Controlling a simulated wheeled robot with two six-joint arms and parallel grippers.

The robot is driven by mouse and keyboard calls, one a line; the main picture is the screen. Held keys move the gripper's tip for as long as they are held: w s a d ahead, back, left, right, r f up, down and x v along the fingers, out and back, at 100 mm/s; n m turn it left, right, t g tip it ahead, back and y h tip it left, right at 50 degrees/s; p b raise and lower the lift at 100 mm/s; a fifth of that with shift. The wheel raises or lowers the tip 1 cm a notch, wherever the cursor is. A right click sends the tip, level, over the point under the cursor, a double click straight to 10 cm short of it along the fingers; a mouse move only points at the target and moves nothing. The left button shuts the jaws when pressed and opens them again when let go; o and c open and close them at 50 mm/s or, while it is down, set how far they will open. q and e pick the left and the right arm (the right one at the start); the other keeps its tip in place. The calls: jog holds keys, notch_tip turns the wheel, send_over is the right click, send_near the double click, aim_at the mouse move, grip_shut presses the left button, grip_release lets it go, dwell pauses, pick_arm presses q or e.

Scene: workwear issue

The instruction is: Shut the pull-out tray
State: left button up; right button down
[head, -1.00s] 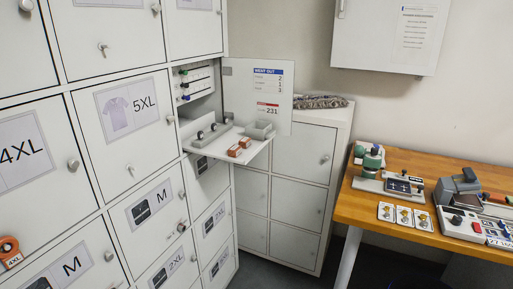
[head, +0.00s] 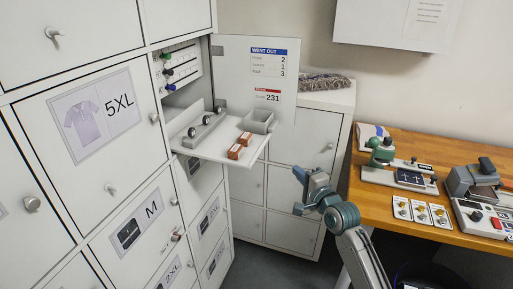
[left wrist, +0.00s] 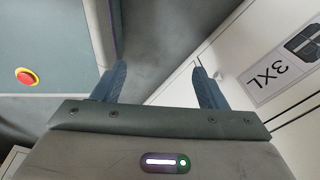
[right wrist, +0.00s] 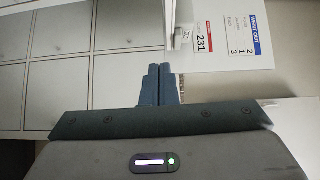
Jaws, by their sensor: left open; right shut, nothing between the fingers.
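The white pull-out tray (head: 212,152) sticks out of the open locker compartment, below the open door (head: 258,75). On it are a grey rail with dark knobs (head: 205,130), a small grey bin (head: 258,122) and two orange-brown blocks (head: 238,148). My right gripper (head: 301,190) is right of and lower than the tray, apart from it; in the right wrist view its fingers (right wrist: 158,85) are shut and empty, pointing towards the door. My left gripper shows only in the left wrist view (left wrist: 160,85), open and empty over the floor, beside a 3XL locker door.
Closed lockers fill the left side, some with keys or knobs standing out. A low white cabinet (head: 293,225) stands behind my right gripper. The wooden table (head: 400,150) with devices and cards is at right. A wall cabinet (head: 385,20) hangs above.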

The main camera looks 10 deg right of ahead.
pick_arm(q)
jog(key=r+p, duration=0.4)
jog(key=shift+s, duration=0.3)
pick_arm(e)
jog(key=w+a+r, duration=0.1)
jog(key=w+a, duration=0.4)
jog(key=w, duration=0.6)
jog(key=shift+w+a, duration=0.2)
jog(key=shift+w, duration=0.15)
